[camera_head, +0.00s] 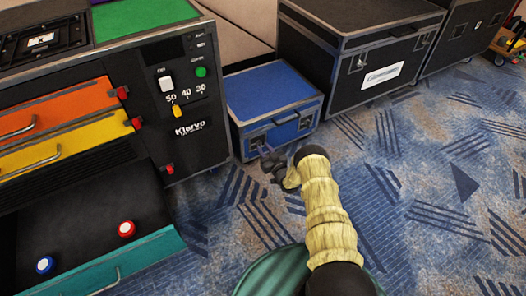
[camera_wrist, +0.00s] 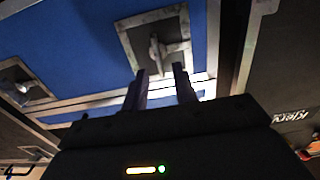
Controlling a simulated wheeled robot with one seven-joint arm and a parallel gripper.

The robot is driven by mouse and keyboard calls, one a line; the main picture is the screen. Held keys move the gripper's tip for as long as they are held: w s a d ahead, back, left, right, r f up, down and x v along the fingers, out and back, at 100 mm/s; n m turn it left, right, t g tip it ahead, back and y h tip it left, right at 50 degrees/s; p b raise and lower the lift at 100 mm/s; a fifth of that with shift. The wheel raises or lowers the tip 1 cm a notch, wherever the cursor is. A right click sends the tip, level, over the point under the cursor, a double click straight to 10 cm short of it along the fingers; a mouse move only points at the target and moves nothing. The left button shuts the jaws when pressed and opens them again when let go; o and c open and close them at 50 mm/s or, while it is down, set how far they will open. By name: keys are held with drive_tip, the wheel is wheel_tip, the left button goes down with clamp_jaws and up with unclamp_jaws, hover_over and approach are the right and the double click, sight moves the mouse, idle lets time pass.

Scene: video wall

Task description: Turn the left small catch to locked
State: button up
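The small blue case (camera_head: 270,90) stands on the carpet and has two metal catches on its front. The left catch (camera_head: 257,142) is nearest the black cabinet; in the wrist view it is a grey wing knob (camera_wrist: 155,48) on a square metal plate, its wing roughly upright in that picture. The right catch (camera_head: 305,123) also shows at the left edge of the wrist view (camera_wrist: 20,88). My gripper (camera_head: 268,156) is in front of the left catch. Its fingers (camera_wrist: 160,72) are apart, with the knob's wing seen between and just past the tips; contact cannot be told.
The black cabinet (camera_head: 198,150) stands close left of the case, with red drawer catches. Its lowest teal drawer (camera_head: 130,262) is pulled out, holding a red and a blue button. A big black case (camera_head: 350,50) stands right behind. Carpet to the right is free.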

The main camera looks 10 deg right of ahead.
drive_tip(key=shift+x, duration=0.85)
clamp_jaws()
drive_tip(key=shift+m+b, duration=0.35)
drive_tip(key=shift+m, duration=0.05)
drive_tip(key=shift+w+d+f+m+b, duration=0.1)
drive_tip(key=shift+d+f+m+b, duration=0.15)
drive_tip(key=shift+m+b, duration=1.85)
drive_tip(key=shift+d+f+m+b, duration=0.25)
drive_tip(key=shift+m+b, duration=0.35)
drive_tip(key=shift+m, duration=3.05)
drive_tip(key=shift+w+d+f+m+b, duration=0.1)
drive_tip(key=shift+f+m+b, duration=0.2)
drive_tip(key=shift+m+b, duration=1.8)
drive_tip(key=shift+m+p, duration=0.75)
drive_tip(key=shift+m, duration=0.1)
